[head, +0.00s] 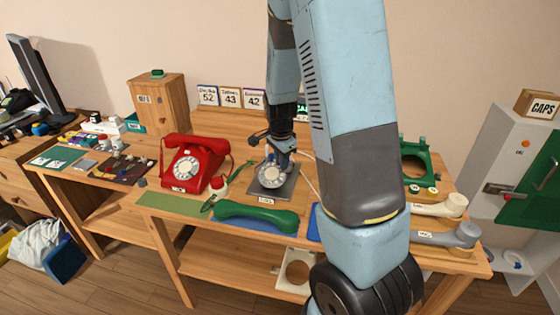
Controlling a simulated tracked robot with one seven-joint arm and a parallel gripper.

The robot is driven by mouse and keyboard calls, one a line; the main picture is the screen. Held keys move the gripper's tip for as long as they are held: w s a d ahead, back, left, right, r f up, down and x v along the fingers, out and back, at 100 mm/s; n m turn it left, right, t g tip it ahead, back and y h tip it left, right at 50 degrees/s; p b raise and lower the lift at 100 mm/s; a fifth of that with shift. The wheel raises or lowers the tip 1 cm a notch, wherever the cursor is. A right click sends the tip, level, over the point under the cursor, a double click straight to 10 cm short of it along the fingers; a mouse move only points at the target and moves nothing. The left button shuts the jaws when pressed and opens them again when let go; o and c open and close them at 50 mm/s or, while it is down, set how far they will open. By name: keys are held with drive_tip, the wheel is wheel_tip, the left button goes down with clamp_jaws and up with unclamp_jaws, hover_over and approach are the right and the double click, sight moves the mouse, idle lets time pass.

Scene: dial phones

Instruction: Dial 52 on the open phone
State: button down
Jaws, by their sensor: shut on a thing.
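The open phone (287,187) lies on the middle of the workbench, a grey base with no housing and a pale round dial (270,176) facing up. My gripper (281,160) is at the back edge of the dial. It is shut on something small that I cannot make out. Whether the fingers touch the dial is too small to tell. A card reading 52 (208,97) stands at the back, beside cards reading 43 (230,98) and 42 (253,100).
A red dial phone (193,162) stands left of the open phone. A green handset (256,217) lies in front. A green phone housing (427,165) and cream (438,209) and grey (446,237) handsets are at right. My arm hides part of the bench.

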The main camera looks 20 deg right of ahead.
drive_tip(key=shift+s+a+f, duration=0.15)
drive_tip(key=shift+s+f, duration=0.05)
drive_tip(key=shift+s, duration=0.3)
drive_tip(key=shift+s+a+f, duration=0.3)
drive_tip(key=shift+s+a, duration=0.05)
drive_tip(key=shift+s, duration=0.1)
drive_tip(key=shift+s+a, duration=0.1)
idle(0.4)
drive_tip(key=shift+a+f, duration=0.1)
drive_tip(key=shift+s+a+r, duration=0.1)
drive_tip(key=shift+s+r, duration=0.1)
drive_tip(key=shift+r, duration=0.25)
drive_tip(key=shift+s+a+r, duration=0.1)
drive_tip(key=shift+s+r, duration=0.05)
drive_tip(key=shift+r, duration=0.25)
drive_tip(key=shift+w, duration=0.1)
